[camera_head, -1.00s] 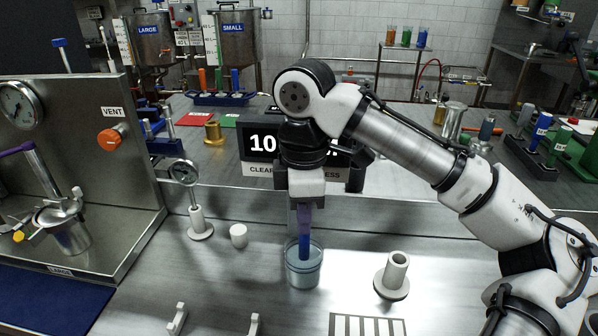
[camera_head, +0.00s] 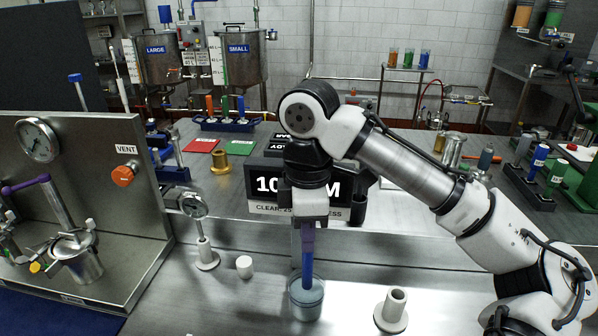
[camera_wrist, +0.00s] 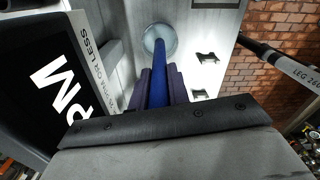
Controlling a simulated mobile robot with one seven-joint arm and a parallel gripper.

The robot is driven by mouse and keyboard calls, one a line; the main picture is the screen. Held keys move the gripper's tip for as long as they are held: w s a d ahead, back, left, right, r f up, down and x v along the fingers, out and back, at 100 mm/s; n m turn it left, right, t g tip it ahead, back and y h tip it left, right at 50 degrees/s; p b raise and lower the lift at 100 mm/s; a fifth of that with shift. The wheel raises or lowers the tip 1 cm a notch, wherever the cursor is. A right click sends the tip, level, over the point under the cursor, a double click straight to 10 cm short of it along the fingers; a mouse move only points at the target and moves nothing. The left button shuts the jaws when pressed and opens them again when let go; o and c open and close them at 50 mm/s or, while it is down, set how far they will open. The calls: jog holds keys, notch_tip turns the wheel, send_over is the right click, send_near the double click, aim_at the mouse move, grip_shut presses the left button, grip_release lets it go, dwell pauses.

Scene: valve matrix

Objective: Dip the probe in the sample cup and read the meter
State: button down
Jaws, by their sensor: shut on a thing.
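My gripper (camera_head: 308,235) is shut on the blue probe (camera_head: 307,268) and holds it upright, pointing down. The wrist view also shows the blue probe (camera_wrist: 158,75) between the purple fingers. The sample cup (camera_head: 306,302), grey-blue and round, stands on the steel bench directly below. The probe's lower end overlaps the cup's mouth; how deep it sits I cannot tell. The cup also shows in the wrist view (camera_wrist: 160,33). The black meter (camera_head: 265,187) with white characters stands behind my gripper, which hides the middle of its display; "10" and "M" show.
A white hollow stand (camera_head: 394,309) is right of the cup. A steel panel (camera_head: 95,150) with an orange vent knob (camera_head: 123,175) stands farther left.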

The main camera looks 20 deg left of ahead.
jog(key=shift+r+p, duration=2.2)
jog(key=shift+p, duration=0.1)
notch_tip(320, 180, up, 3)
jog(key=p, duration=0.4)
